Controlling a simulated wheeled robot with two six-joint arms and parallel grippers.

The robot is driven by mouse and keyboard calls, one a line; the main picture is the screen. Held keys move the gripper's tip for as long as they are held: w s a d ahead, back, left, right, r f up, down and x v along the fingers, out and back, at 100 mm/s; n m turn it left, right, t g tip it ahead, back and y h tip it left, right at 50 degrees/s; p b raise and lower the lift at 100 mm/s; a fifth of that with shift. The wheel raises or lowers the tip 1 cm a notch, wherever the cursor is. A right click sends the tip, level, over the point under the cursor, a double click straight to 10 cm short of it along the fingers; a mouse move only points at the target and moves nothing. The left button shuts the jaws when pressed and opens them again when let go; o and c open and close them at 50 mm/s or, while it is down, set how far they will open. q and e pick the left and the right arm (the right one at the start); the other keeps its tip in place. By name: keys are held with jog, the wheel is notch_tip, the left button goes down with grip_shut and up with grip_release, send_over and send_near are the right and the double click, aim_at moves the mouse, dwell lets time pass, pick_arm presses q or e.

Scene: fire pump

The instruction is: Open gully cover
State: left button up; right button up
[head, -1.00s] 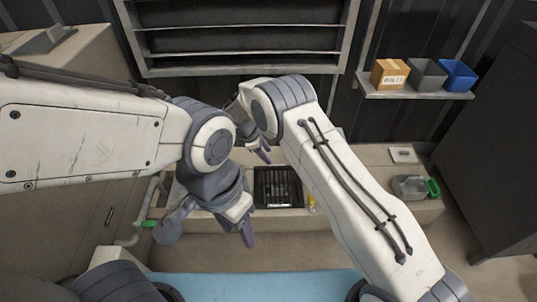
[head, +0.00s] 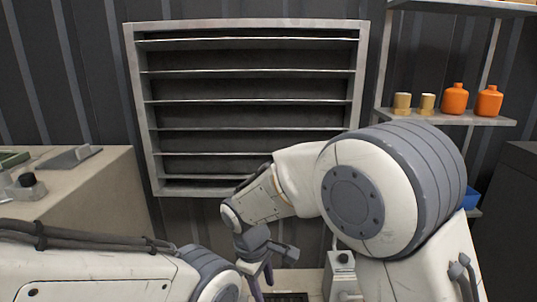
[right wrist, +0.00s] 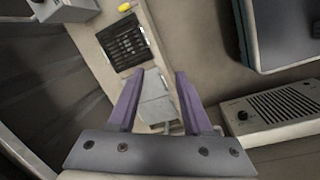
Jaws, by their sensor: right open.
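The gully cover is a black slotted grate (right wrist: 125,42) set in a pale low bench, in the upper left of the right wrist view. Only a sliver of the grate (head: 285,297) shows at the bottom edge of the head view. My right gripper (right wrist: 153,74) is open, its two purple fingers apart with nothing between them. The grate lies beyond the left fingertip in that view, apart from it. In the head view my right gripper (head: 262,277) hangs down just left of the grate's sliver. My left arm shows at the lower left, but its gripper is out of frame.
A large louvred vent (head: 248,112) is on the back wall. A shelf (head: 450,117) at the right holds orange bottles (head: 455,99). A grey box with a black knob (head: 341,275) stands right of my right gripper. A yellow item (right wrist: 125,7) lies near the grate.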

jog(key=s+d+r+m+g+y, duration=0.1)
jog(key=s+d+r+m, duration=0.15)
jog(key=s, duration=0.85)
jog(key=s+d+r+m+y, duration=0.2)
jog(key=s+d, duration=0.1)
jog(key=s, duration=0.7)
notch_tip(320, 180, up, 34)
jog(key=p, duration=3.3)
jog(key=shift+s+d+p, duration=0.2)
jog(key=shift+s+p, duration=0.1)
jog(key=shift+m, duration=0.25)
jog(key=c, duration=0.4)
grip_shut()
